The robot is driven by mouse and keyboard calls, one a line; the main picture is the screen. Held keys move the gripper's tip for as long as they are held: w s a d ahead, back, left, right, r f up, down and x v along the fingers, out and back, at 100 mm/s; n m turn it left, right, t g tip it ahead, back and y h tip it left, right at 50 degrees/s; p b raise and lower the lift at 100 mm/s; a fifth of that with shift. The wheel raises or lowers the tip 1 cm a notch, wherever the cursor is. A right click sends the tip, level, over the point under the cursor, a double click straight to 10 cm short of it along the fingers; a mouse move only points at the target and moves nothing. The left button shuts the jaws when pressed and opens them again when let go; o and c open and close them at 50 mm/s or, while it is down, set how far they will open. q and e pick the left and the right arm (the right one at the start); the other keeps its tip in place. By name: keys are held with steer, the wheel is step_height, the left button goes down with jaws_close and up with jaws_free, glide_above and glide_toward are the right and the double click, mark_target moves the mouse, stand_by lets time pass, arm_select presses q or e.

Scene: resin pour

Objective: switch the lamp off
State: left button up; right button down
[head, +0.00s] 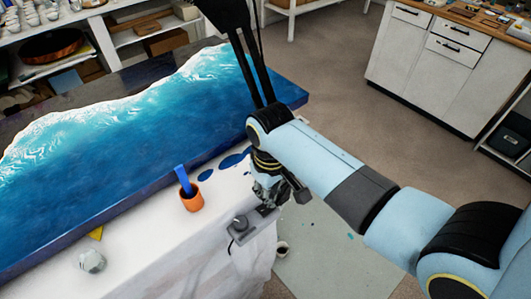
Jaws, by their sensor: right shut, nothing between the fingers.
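A small grey control box (241,228) with a round dark knob sits at the front right corner of the white-covered table. A dark part of the box, which may be a switch, shows on its right side under my gripper. My right gripper (268,200) is shut and empty, pointing down just over that side of the box. I cannot tell whether its fingertips touch the box. Dark upright bars (245,50) rise behind my arm; I cannot tell whether they belong to the lamp. No lamp head is clearly in view. My left gripper is out of view.
A blue and white resin slab (130,130) fills most of the table. An orange cup (192,198) with a blue stick stands left of the box, near blue spills (232,161). A crumpled grey lump (92,261) lies front left. White cabinets (440,70) stand back right.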

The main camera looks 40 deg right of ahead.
steer(key=shift+r, duration=2.15)
steer(key=shift+s+d+r, duration=0.15)
steer(key=shift+s+d, duration=0.05)
steer(key=shift+s, duration=0.05)
steer(key=s+d+r+t, duration=0.4)
steer(key=s+r, duration=1)
steer(key=r, duration=0.1)
step_height(320, 180, down, 40)
steer(key=s+d+g+b, duration=0.1)
steer(key=d+g+b, duration=0.1)
steer(key=b, duration=1.2)
steer(key=s+f+b, duration=0.5)
steer(key=s+f, duration=0.4)
steer(key=f, duration=0.4)
steer(key=s+d+f+g+b, duration=0.1)
steer(key=s+f+b, duration=0.4)
steer(key=s+f, duration=0.4)
step_height(320, 180, down, 5)
steer(key=shift+s+d+f+m+h+b, duration=0.2)
steer(key=shift+s+m+h+b, duration=0.1)
steer(key=shift+s+h+b, duration=0.1)
